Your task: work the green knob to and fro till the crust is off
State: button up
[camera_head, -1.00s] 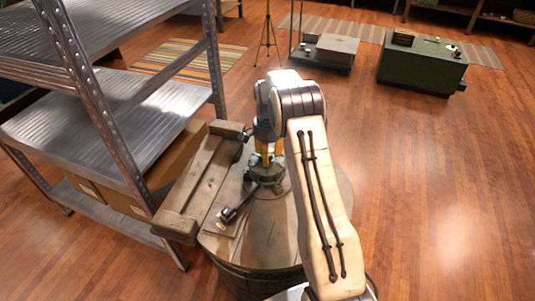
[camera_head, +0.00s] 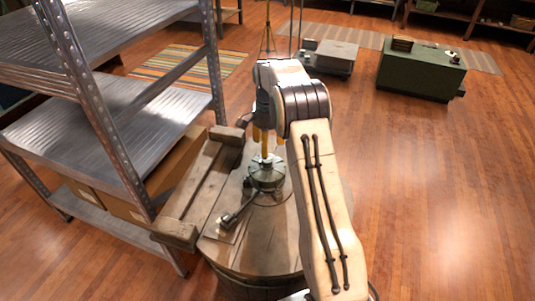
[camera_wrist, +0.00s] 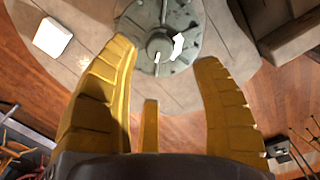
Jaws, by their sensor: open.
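The green knob (camera_head: 266,172), a grey-green round piece with a raised hub, sits on the wooden barrel top (camera_head: 272,225). In the wrist view its disc (camera_wrist: 182,22) has slots and small pale marks, with a white arrow-like patch beside the hub (camera_wrist: 160,46). I cannot tell whether any of this is crust. My gripper (camera_head: 268,138) points down above the knob, apart from it. In the wrist view my yellow fingers (camera_wrist: 168,58) are spread wide and empty, with the hub beyond the gap between them.
A dark handled tool (camera_head: 238,208) lies on the barrel beside the knob. A wooden frame (camera_head: 204,183) stands against the barrel's left, by a metal shelf (camera_head: 110,105). A white block (camera_wrist: 52,38) shows in the wrist view. A green cabinet (camera_head: 420,72) stands far back; floor to the right is clear.

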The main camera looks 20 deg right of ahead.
aim_at(267, 159)
jog(key=shift+r, duration=2.4)
jog(key=shift+f, duration=0.1)
jog(key=shift+f+p, duration=1.4)
jog(key=shift+f, duration=4.5)
jog(key=shift+c, duration=0.2)
grip_shut()
